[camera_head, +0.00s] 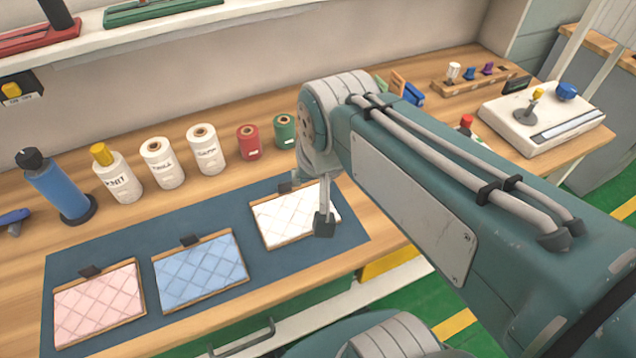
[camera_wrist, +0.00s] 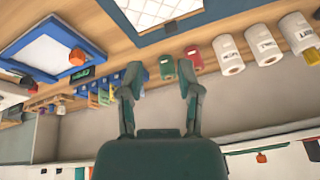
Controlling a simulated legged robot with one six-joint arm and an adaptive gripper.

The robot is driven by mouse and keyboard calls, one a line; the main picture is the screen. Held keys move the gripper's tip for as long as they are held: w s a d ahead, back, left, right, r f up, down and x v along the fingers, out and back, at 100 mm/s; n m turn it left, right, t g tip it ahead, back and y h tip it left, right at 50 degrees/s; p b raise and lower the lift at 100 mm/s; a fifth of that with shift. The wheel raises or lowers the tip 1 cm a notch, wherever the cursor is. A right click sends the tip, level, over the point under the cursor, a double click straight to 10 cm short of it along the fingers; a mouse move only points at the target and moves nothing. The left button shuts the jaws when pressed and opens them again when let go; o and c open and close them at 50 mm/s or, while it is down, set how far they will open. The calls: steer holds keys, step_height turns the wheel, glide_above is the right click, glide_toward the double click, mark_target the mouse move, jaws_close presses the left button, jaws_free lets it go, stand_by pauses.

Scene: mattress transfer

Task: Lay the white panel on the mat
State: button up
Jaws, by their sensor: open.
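The white quilted panel (camera_head: 284,218) lies flat at the right end of the dark blue mat (camera_head: 205,225), seemingly along a light wooden edge, with a dark tab at its back. In the wrist view the white panel (camera_wrist: 155,10) shows at the top edge, cut off, with the mat (camera_wrist: 165,34) around it. My gripper (camera_wrist: 160,80) is open, its two fingers apart with nothing between them. In the head view my gripper (camera_head: 324,226) is mostly hidden by the arm; a grey tip overlaps the panel's right side. I cannot tell whether it touches.
A pink panel (camera_head: 98,305) and a blue panel (camera_head: 200,270) lie on the mat to the left. Several thread spools (camera_head: 202,148) and a blue bottle (camera_head: 58,185) stand behind the mat. A white scale-like device (camera_head: 541,118) sits at the right. A shelf (camera_head: 140,38) runs above.

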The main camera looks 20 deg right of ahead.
steer(key=s+n+t, duration=0.1)
steer(key=s+n, duration=0.2)
steer(key=s, duration=0.1)
steer(key=shift+s+f+n, duration=0.1)
steer(key=shift+f+n, duration=0.05)
steer(key=shift+n, duration=0.25)
